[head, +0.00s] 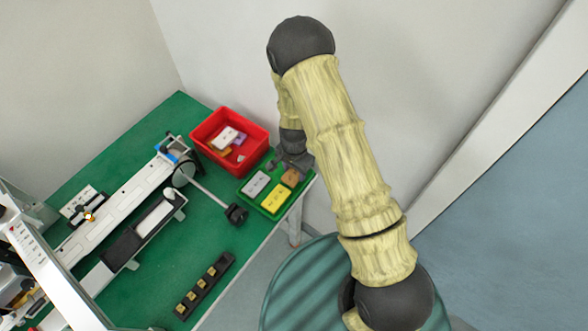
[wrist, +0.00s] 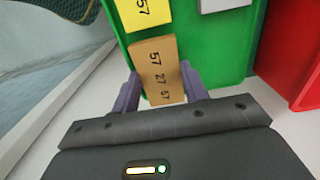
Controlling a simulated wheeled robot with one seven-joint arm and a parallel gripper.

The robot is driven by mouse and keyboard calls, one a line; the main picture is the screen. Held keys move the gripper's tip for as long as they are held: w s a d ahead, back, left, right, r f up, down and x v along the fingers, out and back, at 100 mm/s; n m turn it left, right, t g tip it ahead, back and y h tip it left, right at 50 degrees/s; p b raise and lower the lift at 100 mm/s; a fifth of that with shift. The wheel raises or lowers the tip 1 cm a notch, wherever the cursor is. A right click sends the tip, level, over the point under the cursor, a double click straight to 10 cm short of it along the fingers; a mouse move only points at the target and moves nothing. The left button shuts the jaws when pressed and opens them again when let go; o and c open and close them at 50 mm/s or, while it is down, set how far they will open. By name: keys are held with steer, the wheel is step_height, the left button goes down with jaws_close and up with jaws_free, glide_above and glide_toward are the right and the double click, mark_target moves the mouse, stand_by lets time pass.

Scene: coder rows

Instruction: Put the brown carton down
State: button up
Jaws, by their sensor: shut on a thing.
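The brown carton (head: 291,177), marked with 57 27 57 in the wrist view (wrist: 159,68), is between the fingers of my gripper (wrist: 160,92). My gripper (head: 291,168) is shut on it. The carton is at the near edge of the green tray (wrist: 220,62), which also shows in the head view (head: 262,212). I cannot tell whether the carton touches the tray floor. A yellow carton (head: 275,197) and a white carton (head: 256,184) lie in the tray beside it.
A red bin (head: 210,157) with several cartons stands next to the tray. The green table (head: 215,225) carries a coder machine with a conveyor (head: 115,210) and a black rack of small blocks (head: 205,285). A wall is close behind the tray.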

mark_target(295, 173)
steer(key=o, duration=1)
steer(key=shift+r+p, duration=0.45)
steer(key=shift+r, duration=0.15)
step_height(295, 173, up, 12)
steer(key=shift+r+b, duration=0.1)
steer(key=shift+b, duration=0.8)
steer(key=s+d+r+n+t, duration=0.1)
steer(key=s+d+r+n, duration=0.1)
steer(key=s+d+r, duration=0.2)
steer(key=s+d+r+n, duration=0.3)
steer(key=s+d+r, duration=0.1)
steer(key=d, duration=0.1)
steer(key=s+d+r+n+t, duration=0.1)
steer(key=s+d+r+n, duration=0.1)
steer(key=s+d+r, duration=0.2)
steer(key=shift+s+d+r+n+t, duration=0.2)
steer(key=shift+s+r+n+t, duration=0.1)
steer(key=shift+r, duration=0.05)
